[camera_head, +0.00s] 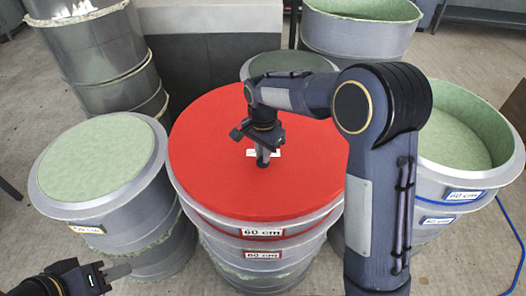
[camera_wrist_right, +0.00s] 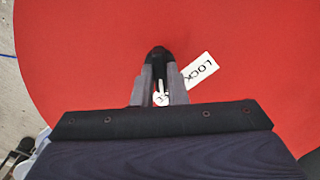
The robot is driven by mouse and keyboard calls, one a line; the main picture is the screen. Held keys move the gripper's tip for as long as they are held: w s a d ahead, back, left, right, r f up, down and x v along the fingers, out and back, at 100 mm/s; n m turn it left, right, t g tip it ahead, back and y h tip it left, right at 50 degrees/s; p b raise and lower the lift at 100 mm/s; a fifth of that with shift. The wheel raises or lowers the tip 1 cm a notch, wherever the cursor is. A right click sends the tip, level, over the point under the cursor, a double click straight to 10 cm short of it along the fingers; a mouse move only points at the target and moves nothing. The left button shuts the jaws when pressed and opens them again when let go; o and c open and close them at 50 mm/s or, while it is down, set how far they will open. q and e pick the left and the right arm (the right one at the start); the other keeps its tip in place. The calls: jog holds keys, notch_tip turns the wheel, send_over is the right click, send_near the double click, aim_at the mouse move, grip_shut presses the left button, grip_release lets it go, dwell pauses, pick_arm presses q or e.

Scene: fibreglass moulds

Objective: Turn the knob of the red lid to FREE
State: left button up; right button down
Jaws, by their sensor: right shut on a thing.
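The red lid (camera_head: 205,135) lies on a grey mould in the middle of the head view and fills most of the right wrist view (camera_wrist_right: 80,60). My right gripper (camera_head: 263,160) points down at the lid's middle. In the right wrist view it is shut on the dark knob (camera_wrist_right: 157,54), which shows at its fingertips. A white label reading LOCK (camera_wrist_right: 201,69) lies to the right of the knob. Another white label (camera_wrist_right: 160,98) shows between the fingers, mostly hidden, its word unreadable. My left gripper (camera_head: 118,271) is at the lower left, away from the lid; its jaw opening is unclear.
A mould with a pale green top (camera_head: 97,160) stands left, and an open green-lined mould (camera_head: 455,135) stands right. Stacked moulds (camera_head: 105,55) stand at the back left. "60 cm" labels (camera_head: 262,232) mark the front. A blue cable (camera_head: 512,235) runs along the right edge.

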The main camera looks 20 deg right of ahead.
jog(key=shift+m, duration=0.5)
jog(key=c, duration=1.4)
grip_release()
jog(key=shift+c, duration=0.2)
notch_tip(320, 180, up, 8)
jog(key=shift+f, duration=0.1)
